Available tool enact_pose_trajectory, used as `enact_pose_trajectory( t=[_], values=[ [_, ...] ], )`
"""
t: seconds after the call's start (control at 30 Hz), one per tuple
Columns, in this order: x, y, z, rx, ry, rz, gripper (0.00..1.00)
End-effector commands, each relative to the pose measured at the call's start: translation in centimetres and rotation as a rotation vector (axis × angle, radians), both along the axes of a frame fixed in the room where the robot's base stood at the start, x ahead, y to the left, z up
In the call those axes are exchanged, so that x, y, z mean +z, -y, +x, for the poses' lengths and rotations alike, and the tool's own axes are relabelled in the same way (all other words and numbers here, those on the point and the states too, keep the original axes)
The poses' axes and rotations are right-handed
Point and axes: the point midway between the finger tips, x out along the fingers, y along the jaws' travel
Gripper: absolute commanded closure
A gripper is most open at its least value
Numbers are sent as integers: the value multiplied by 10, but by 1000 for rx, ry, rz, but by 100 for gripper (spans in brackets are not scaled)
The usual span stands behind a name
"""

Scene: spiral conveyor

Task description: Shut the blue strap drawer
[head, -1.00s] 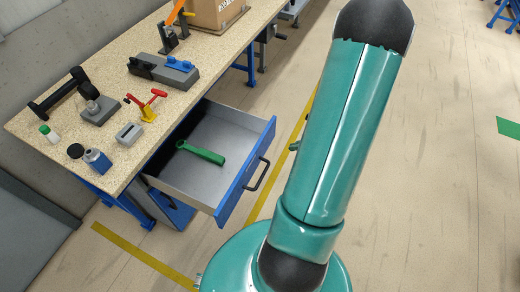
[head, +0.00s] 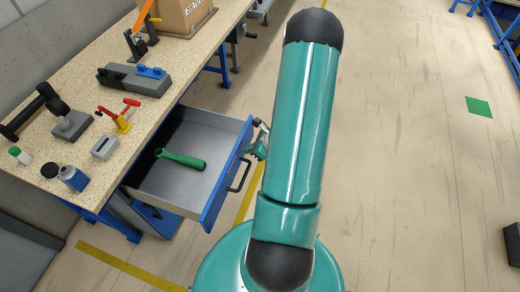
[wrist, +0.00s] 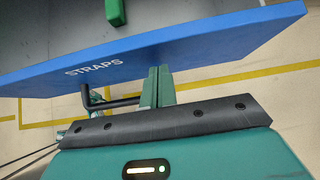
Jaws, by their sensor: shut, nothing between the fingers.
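The blue strap drawer (head: 213,207) stands pulled out from under the workbench, its tray open to view. In the wrist view its blue front (wrist: 210,43) bears the word STRAPS. The dark bar handle (head: 240,177) sticks out from the front; it also shows in the wrist view (wrist: 112,103). My gripper (head: 257,141) is by the outer face of the drawer front, near its far end. In the wrist view my gripper (wrist: 158,84) has its fingers together and empty, beside the handle and close to the front. I cannot tell whether they touch it.
A green-handled tool (head: 181,159) lies in the drawer. The speckled bench top (head: 120,60) carries a grey block with blue parts (head: 133,76), a red and yellow clamp (head: 121,117), bottles and a cardboard box (head: 185,14). The floor on the right is mostly clear.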

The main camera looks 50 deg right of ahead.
Motion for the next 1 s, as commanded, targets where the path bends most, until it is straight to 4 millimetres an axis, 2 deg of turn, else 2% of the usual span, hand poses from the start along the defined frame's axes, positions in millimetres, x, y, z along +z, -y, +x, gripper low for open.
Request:
enact_pose_trajectory(
  t=[0.67, 0.87, 1.0],
  values=[
    [0, -6, 16, 0, 1, 0, 100],
    [0, -17, 43, 4, 1, 0, 100],
    [1, -28, 74, 4, 2, 1, 100]
  ],
)
